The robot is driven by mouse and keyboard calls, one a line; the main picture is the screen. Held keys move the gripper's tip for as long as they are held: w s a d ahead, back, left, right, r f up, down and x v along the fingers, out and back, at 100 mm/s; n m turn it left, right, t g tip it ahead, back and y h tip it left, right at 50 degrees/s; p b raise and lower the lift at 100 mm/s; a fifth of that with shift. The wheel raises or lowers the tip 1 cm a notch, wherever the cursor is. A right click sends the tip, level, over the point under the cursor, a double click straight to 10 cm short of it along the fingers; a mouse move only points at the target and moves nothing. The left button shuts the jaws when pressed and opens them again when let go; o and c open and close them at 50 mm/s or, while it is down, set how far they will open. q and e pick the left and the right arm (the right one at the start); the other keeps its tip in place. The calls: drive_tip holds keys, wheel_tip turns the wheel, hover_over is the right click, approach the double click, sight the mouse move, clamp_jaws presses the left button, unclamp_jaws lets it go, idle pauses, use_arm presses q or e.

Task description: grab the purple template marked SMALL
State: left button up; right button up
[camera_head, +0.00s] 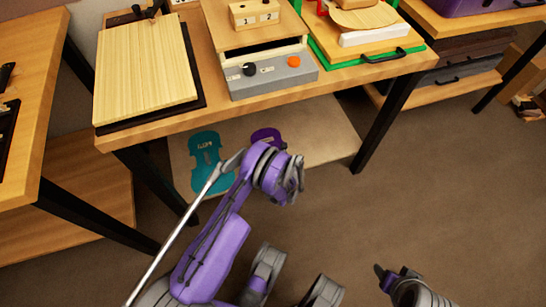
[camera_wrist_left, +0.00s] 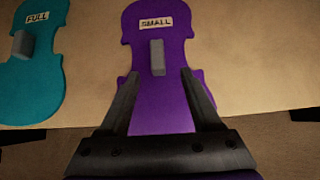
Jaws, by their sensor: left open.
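The purple violin-shaped template (camera_wrist_left: 182,40) lies flat on the lower shelf and has a white SMALL label (camera_wrist_left: 157,22) and an upright grey handle block (camera_wrist_left: 157,58). In the head view, only part of the purple template (camera_head: 264,133) shows beyond my left wrist. My left gripper (camera_wrist_left: 160,74) is open, with its fingers over the template's lower half. The fingertips point toward the handle, one on each side of its near end, and do not touch it. My right gripper (camera_head: 379,271) is at the lower right of the head view, its jaws unclear.
A teal template (camera_wrist_left: 35,72) marked FULL lies left of the purple one; it also shows in the head view (camera_head: 206,165). The wooden lower shelf (camera_head: 325,140) sits under the bench top (camera_head: 218,108), with dark bench legs (camera_head: 388,120) at the sides. Floor in front is clear.

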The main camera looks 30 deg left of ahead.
use_arm(q)
drive_tip(key=b+x, duration=0.2)
drive_tip(key=x, duration=0.6)
drive_tip(key=shift+w+a+f+b, duration=0.1)
drive_tip(key=shift+a+f+b, duration=0.05)
drive_tip(key=shift+a+b, duration=0.2)
drive_tip(key=shift+c, duration=0.3)
clamp_jaws()
